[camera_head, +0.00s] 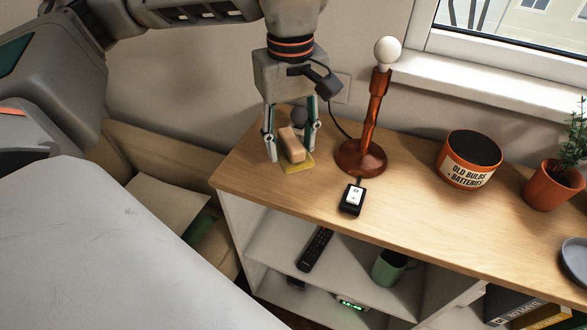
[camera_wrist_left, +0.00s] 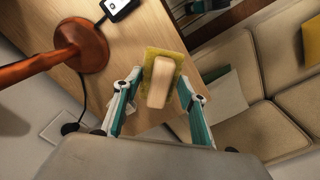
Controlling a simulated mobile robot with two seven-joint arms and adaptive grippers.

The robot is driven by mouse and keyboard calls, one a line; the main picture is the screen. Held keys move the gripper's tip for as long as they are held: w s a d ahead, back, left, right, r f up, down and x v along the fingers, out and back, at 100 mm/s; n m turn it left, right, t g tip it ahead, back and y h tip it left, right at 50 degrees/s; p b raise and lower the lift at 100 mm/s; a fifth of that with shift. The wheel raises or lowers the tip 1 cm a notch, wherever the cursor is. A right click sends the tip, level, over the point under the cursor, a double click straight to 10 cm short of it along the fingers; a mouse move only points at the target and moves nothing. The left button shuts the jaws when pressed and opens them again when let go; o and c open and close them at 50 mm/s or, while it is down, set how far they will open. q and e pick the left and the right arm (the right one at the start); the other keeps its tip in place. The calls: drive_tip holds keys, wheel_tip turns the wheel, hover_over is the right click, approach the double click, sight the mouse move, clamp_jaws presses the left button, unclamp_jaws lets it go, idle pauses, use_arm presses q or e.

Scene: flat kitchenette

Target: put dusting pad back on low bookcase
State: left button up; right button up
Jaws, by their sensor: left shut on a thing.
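The dusting pad (camera_head: 297,166) has a pale wooden grip block on a yellow pad. In the left wrist view the pad (camera_wrist_left: 160,82) sits between the two fingers. My left gripper (camera_head: 292,150) points down and is shut on the dusting pad over the left end of the low bookcase (camera_head: 245,175). The yellow underside is at or just above the wooden top; I cannot tell whether it touches. My right gripper is not in view.
A wooden lamp with a round bulb (camera_head: 361,158) stands close to the right of my gripper, with a black switch box (camera_head: 353,198) before it. Further right are an orange bin (camera_head: 470,160) and a potted plant (camera_head: 553,185). A beige sofa (camera_head: 150,150) lies left.

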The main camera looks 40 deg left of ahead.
sight(291, 182)
use_arm(q)
wheel_tip(291, 182, down, 7)
drive_tip(key=shift+b, duration=0.55)
drive_tip(key=shift+f, duration=0.3)
drive_tip(key=shift+r, duration=0.1)
drive_tip(key=o, duration=1.1)
drive_tip(key=shift+f, duration=0.2)
drive_tip(key=shift+r, duration=0.15)
